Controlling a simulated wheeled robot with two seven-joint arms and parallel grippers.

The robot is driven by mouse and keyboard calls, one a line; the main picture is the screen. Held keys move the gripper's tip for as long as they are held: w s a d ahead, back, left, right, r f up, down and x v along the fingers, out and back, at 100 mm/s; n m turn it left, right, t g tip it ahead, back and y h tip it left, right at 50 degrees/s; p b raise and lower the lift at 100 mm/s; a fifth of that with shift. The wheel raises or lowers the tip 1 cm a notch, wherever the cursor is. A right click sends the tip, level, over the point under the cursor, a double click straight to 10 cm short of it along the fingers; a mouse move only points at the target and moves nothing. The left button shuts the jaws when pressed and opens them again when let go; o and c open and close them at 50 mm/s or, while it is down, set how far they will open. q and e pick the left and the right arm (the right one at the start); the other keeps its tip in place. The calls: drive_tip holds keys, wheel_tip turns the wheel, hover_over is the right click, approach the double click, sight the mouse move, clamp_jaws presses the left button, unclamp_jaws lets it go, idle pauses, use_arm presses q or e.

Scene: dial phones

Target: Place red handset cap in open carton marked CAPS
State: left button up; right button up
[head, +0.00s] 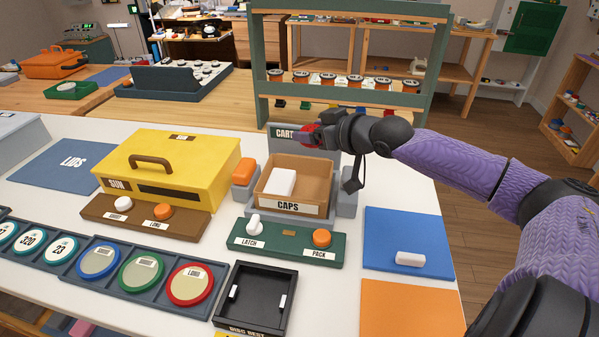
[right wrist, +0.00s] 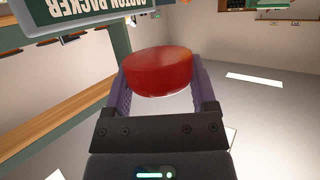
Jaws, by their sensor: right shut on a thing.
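My right gripper (head: 318,131) is shut on the red handset cap (head: 309,135), above and slightly right of the open carton in the head view. In the right wrist view the red cap (right wrist: 158,70) is a round disc held between the two fingers. The open brown carton marked CAPS (head: 288,207) stands on the white table with a white block (head: 282,183) inside. The cap is apart from the carton. My left gripper is not in view.
A carton packer sign (head: 283,132) stands behind the carton, close to my gripper. A green panel (head: 287,245) with a white latch lever (head: 254,224) and an orange pack button (head: 321,238) lies in front. A yellow box (head: 170,168) stands left; blue (head: 385,230) and orange mats lie right.

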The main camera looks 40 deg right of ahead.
wheel_tip(320, 180, down, 8)
drive_tip(key=b, duration=0.3)
drive_tip(key=shift+f, duration=0.2)
drive_tip(key=shift+r, duration=0.15)
drive_tip(key=shift+f, duration=0.5)
drive_tip(key=shift+f, duration=0.15)
